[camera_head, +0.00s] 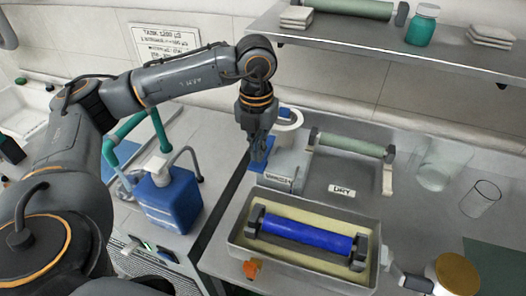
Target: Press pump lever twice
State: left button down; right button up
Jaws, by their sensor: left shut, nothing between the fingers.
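My left gripper (258,150) points down at the middle of the view, over the bench behind the tray, and is shut with nothing held. A blue upright piece (263,155) is right at its fingertips; I cannot tell whether they touch. Beside it is a grey labelled unit (287,165), with a white round part (288,119) behind, partly hidden by the gripper. A blue jug (170,200) with a white pump-like top (158,172) stands to the left, apart from the gripper. I cannot tell for certain which part is the pump lever. My right gripper is not in view.
A metal tray (236,238) holding a blue roller (305,232) lies in front. A green roller (350,146) rests behind it near a DRY label (342,191). A shelf (380,47) overhangs the back.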

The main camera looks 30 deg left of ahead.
pick_arm(q)
notch_tip(320, 180, up, 6)
jog(key=p, duration=0.3)
dwell(0.6)
jog(key=shift+s+f, duration=0.1)
